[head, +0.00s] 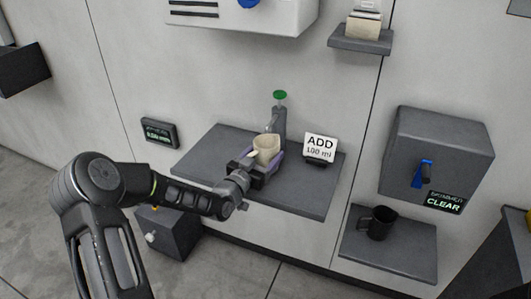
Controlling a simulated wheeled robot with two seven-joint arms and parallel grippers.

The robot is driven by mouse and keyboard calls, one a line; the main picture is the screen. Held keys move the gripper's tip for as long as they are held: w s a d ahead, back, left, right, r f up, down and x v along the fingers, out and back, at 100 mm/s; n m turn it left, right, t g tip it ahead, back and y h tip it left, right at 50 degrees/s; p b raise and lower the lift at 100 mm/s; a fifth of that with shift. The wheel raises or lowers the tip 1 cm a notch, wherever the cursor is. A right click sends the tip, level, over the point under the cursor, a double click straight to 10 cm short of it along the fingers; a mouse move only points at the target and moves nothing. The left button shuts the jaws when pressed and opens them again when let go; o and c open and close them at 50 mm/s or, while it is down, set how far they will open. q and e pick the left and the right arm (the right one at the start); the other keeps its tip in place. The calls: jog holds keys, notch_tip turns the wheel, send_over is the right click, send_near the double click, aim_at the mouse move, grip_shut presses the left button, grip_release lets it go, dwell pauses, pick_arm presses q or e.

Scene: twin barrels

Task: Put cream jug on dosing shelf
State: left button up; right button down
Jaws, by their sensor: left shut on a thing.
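The cream jug (267,146) is at the middle of the dark grey shelf (305,196), below a tap with a green knob (280,96). My left gripper (262,166) comes in from the left and is shut on the jug. Purple-grey parts show around the jug's lower side; I cannot tell whether they belong to the gripper or a stand. The jug looks upright. Its base is hidden, so I cannot tell whether it touches the shelf. My right gripper is not in view.
A sign reading "ADD 100 ml" (320,147) stands right of the jug. A black mug (381,222) sits on a lower right shelf (410,257), under a grey box with a blue lever (440,158). A dark box (168,235) stands below left. The main shelf's right front is clear.

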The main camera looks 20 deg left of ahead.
pick_arm(q)
jog(key=shift+f, duration=0.1)
jog(key=o, duration=1.5)
jog(key=s, duration=0.8)
jog(key=s+a, duration=0.1)
jog(key=s, duration=0.3)
jog(key=shift+a+b, duration=0.1)
jog(key=shift+b, duration=0.3)
